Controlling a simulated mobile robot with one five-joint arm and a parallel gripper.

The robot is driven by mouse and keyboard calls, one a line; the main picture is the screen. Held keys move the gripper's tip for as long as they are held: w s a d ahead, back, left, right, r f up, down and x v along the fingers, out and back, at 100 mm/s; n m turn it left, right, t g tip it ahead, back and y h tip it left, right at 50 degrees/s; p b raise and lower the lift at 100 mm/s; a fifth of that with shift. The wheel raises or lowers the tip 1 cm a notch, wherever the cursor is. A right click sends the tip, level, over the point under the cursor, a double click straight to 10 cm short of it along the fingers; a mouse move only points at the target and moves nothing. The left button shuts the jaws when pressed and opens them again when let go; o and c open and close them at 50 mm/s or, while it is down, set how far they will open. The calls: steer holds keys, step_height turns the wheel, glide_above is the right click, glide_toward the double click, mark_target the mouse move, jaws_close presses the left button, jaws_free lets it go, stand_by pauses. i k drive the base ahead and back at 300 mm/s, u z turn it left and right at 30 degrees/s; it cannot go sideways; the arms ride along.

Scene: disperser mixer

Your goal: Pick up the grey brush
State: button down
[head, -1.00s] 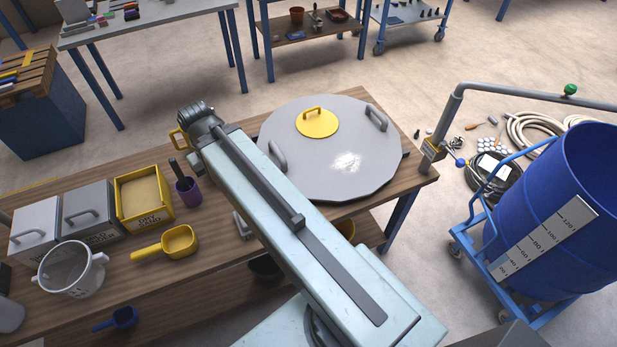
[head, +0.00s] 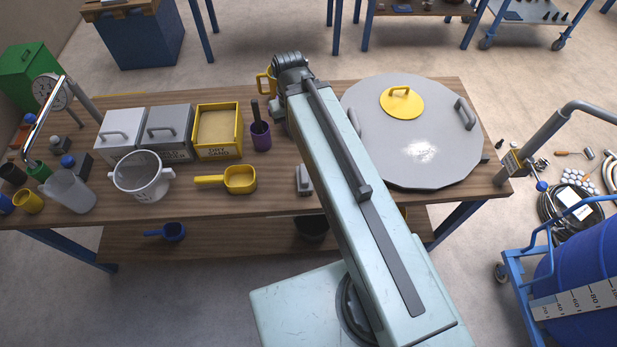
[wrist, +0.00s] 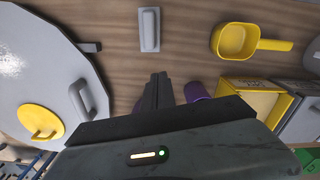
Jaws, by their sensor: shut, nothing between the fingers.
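The grey brush (head: 304,178), a small light-grey block with a raised grip, lies on the wooden bench just left of my arm in the head view. In the wrist view the brush (wrist: 149,29) lies at the top centre, its long side running up and down the picture. My gripper (wrist: 158,78) is shut and empty, its fingertips below the brush in that picture and apart from it. In the head view my arm hides the fingers.
A large grey lid (head: 410,150) with a yellow cover lies right of the arm. A purple cup (head: 260,138) with a dark handle, a yellow scoop (head: 240,180) and a sand box (head: 218,152) stand left. Bare wood surrounds the brush.

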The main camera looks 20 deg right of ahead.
mark_target(305, 184)
steer(key=u, duration=1.6)
steer(key=k, duration=1.35)
steer(key=u, duration=0.3)
steer(key=i, duration=1.05)
